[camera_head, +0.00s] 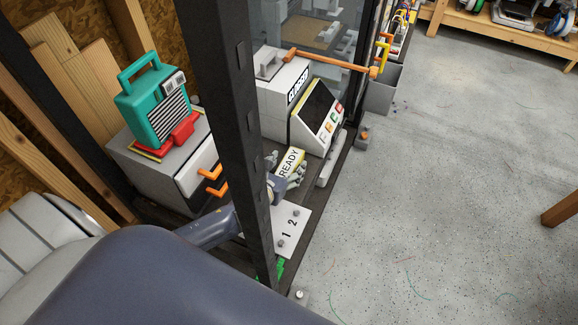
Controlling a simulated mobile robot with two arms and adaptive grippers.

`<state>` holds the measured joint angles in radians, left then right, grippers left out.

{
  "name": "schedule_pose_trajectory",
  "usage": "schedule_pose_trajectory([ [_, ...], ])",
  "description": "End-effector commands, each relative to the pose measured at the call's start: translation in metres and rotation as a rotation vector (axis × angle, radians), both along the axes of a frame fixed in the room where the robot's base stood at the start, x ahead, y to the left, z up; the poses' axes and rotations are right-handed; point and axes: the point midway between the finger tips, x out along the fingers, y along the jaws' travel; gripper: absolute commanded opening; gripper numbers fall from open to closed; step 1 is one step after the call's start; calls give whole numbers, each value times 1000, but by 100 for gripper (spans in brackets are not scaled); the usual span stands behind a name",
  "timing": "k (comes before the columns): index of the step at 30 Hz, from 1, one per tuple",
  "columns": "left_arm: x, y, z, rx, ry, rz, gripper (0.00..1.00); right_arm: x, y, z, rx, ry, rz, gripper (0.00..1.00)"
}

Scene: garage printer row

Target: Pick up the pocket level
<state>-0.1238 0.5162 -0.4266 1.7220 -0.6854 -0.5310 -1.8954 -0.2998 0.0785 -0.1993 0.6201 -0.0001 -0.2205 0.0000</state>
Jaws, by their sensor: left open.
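I cannot make out a thing that is surely the pocket level. My left gripper (294,176) reaches in low behind the dark upright post, at the front of the bench. It is open, and its fingers are beside a pale yellow block marked READY (290,163). I cannot tell whether they touch it. The post and my own arm hide part of the gripper and the bench around it. My right gripper is not in view.
The dark post (232,110) stands close in front. A white plate marked 1 and 2 (291,229) lies below the gripper. A white machine with a dark screen (318,112) stands behind. The floor (450,180) at right is mostly clear.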

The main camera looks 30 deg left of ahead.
Motion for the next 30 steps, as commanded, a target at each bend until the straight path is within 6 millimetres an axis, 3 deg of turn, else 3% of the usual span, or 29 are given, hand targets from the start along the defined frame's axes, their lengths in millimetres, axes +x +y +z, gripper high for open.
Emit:
schedule_pose_trajectory([
  [6, 27, 2, -10, -2, -1, 1, 65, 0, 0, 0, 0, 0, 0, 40],
  [16, 32, 2, -13, -1, 1, -1, 65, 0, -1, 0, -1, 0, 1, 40],
  [23, 31, 2, -13, -1, 1, -1, 14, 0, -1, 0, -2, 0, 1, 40],
  [30, 32, 2, -13, -1, 0, -1, 14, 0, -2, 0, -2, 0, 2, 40],
])
